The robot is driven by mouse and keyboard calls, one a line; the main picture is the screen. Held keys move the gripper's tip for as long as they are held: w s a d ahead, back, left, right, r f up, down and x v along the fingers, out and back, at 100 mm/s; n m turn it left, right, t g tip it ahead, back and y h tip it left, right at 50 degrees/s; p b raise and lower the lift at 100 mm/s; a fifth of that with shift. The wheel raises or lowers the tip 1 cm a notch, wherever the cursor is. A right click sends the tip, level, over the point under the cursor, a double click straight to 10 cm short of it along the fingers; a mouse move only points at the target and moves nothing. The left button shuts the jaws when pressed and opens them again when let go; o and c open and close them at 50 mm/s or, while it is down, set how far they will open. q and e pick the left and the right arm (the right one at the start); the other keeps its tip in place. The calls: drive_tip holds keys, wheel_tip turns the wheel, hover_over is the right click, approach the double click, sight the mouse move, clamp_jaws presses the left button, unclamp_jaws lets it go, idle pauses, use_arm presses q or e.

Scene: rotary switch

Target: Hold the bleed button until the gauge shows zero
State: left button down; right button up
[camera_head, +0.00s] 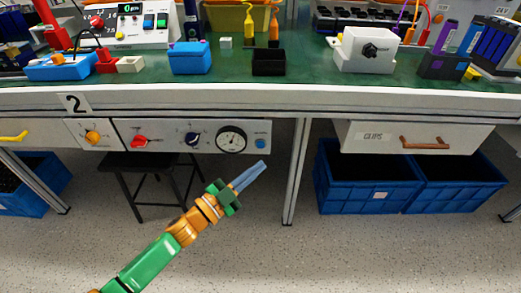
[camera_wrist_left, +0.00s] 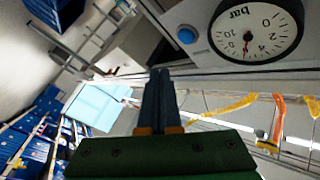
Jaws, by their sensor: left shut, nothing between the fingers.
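The round white gauge (camera_head: 231,139) is on the panel under the bench edge; it shows larger in the left wrist view (camera_wrist_left: 270,14), marked "bar". Its red needle points between the 4 and the 8, well away from 0. The blue button (camera_head: 260,143) is right of the gauge in the head view; it also shows in the left wrist view (camera_wrist_left: 186,35). My left gripper (camera_head: 263,165) is shut and empty, its blue fingertips just below the button in the head view. In the wrist view the fingertips (camera_wrist_left: 160,72) appear apart from the button. My right gripper is out of view.
The panel also carries a red knob (camera_head: 139,141) and a dark knob (camera_head: 192,139). A drawer with a brown handle (camera_head: 425,143) is to the right. A black stool (camera_head: 150,165) and blue crates (camera_head: 360,190) stand underneath. The bench top holds several objects.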

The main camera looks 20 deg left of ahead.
sight(261, 145)
use_arm(q)
drive_tip(key=shift+w+a+b, duration=0.3)
drive_tip(key=shift+w+b, duration=0.05)
drive_tip(key=shift+w, duration=0.65)
drive_tip(key=shift+w+a+b, duration=0.25)
drive_tip(key=shift+w+b, duration=0.05)
drive_tip(key=shift+w, duration=0.65)
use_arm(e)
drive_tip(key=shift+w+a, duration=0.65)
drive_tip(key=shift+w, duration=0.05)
use_arm(q)
drive_tip(key=shift+w+a, duration=0.1)
drive_tip(key=shift+w, duration=0.3)
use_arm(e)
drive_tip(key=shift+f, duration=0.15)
use_arm(q)
drive_tip(key=shift+w+a+b, duration=0.15)
drive_tip(key=shift+w+b, duration=0.15)
drive_tip(key=shift+w, duration=0.1)
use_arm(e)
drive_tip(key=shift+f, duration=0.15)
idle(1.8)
use_arm(q)
drive_tip(key=shift+r, duration=0.1)
idle(0.6)
drive_tip(key=shift+s+d+p, duration=0.25)
drive_tip(key=shift+s+p, duration=0.35)
drive_tip(key=shift+s, duration=0.2)
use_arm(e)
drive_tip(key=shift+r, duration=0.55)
